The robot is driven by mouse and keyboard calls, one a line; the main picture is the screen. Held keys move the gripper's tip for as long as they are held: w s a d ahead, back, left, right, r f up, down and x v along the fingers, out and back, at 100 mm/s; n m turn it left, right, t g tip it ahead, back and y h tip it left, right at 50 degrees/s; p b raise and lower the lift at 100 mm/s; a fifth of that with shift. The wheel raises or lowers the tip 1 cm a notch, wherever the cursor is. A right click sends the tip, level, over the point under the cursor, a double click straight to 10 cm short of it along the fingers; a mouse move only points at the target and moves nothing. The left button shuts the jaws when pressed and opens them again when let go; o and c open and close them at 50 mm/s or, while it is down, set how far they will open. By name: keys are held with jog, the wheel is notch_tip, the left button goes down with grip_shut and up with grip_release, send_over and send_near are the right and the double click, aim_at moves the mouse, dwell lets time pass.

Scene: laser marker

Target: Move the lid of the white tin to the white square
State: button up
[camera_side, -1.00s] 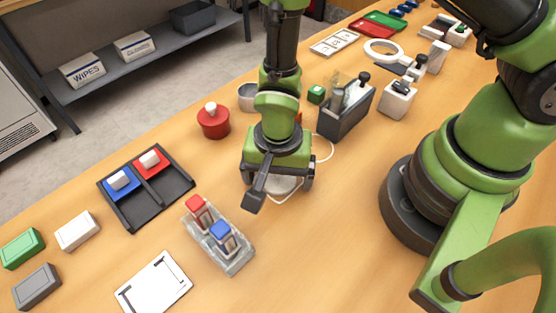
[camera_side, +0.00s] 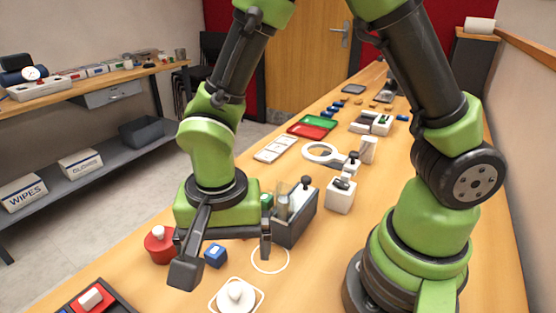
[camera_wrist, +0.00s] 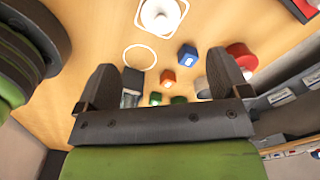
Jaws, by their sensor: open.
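A white round lid with a knob (camera_side: 236,296) lies within the white square outline (camera_side: 262,293) on the table, near the bottom of the side view. It also shows at the top of the wrist view (camera_wrist: 158,13). I cannot tell whether anything is beneath it. My gripper (camera_side: 225,263) is open, with nothing between its fingers, above the table and behind the lid in the side view. A grey round container (camera_wrist: 202,88) shows partly behind a finger in the wrist view; I cannot tell whether it is the white tin. The gripper hides it in the side view.
A white ring outline (camera_side: 270,260) is bare. A blue block (camera_side: 215,255) and a red tin with white knob (camera_side: 160,244) stand near my gripper. A dark grey holder (camera_side: 297,217) stands to its right. An orange block (camera_wrist: 167,77) lies between my fingers in the wrist view.

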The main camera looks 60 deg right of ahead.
jog(key=s+d+r+n+t+y, duration=0.1)
jog(key=s+d+r+n+t, duration=0.2)
jog(key=r, duration=0.6)
jog(key=s+d+r+n+t+y, duration=0.1)
jog(key=s+d+r+n+t, duration=0.2)
jog(key=d+r, duration=0.5)
jog(key=shift+s+d+r+n+t, duration=0.15)
jog(key=shift+s+r+n+t, duration=0.25)
jog(key=shift+s+r+t, duration=0.55)
